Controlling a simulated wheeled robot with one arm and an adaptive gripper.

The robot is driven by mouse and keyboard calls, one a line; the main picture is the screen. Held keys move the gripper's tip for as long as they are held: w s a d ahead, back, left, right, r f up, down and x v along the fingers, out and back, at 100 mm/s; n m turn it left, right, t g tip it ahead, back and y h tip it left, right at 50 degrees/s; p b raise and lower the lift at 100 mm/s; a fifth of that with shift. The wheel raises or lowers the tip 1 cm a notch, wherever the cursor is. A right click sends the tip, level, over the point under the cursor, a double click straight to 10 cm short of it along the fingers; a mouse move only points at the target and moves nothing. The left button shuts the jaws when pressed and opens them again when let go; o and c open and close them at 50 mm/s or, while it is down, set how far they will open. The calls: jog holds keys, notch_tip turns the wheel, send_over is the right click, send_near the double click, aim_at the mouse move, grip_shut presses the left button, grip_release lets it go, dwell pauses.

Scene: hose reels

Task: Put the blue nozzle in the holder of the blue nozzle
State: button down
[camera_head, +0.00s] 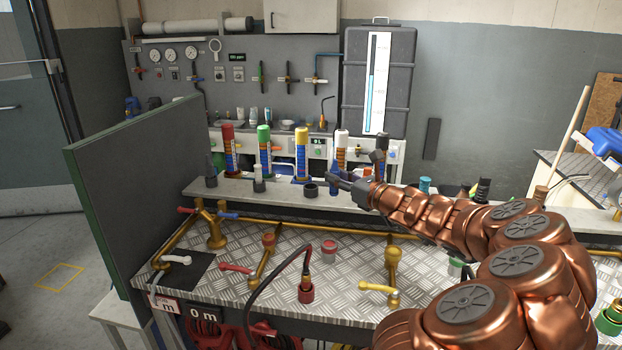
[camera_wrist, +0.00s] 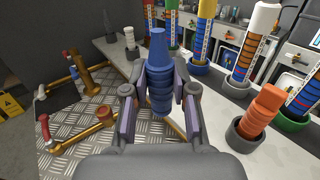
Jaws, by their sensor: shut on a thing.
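The blue nozzle (camera_wrist: 158,75) is upright between the fingers of my gripper (camera_wrist: 160,92), which is shut on it. In the head view the blue nozzle (camera_head: 334,178) shows as a small blue shape at the tip of my gripper (camera_head: 345,183), above the grey shelf. An empty dark cup-shaped holder (camera_head: 311,190) stands on the shelf just left of and below the nozzle. I see no colour mark on it that tells whose holder it is. In the wrist view the nozzle and fingers hide the shelf spot behind them.
Grey (camera_head: 210,172) and white (camera_head: 259,180) nozzles stand in holders to the left. An orange nozzle (camera_wrist: 262,108) stands in a holder on the right. Tall coloured tubes, such as the yellow one (camera_head: 302,148), line the shelf's back. Brass valves (camera_head: 392,270) stand on the bench.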

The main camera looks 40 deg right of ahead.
jog(key=w, duration=0.3)
jog(key=w+d+p, duration=0.1)
jog(key=w, duration=0.3)
jog(key=w+d+f+p, duration=0.1)
jog(key=w, duration=0.2)
jog(key=shift+w+d, duration=0.2)
jog(key=shift+w, duration=0.2)
jog(key=shift+w+f+p, duration=0.2)
jog(key=shift+f+p, duration=0.45)
jog(key=shift+f, duration=1.15)
jog(key=shift+f, duration=0.15)
jog(key=c, duration=0.9)
grip_release()
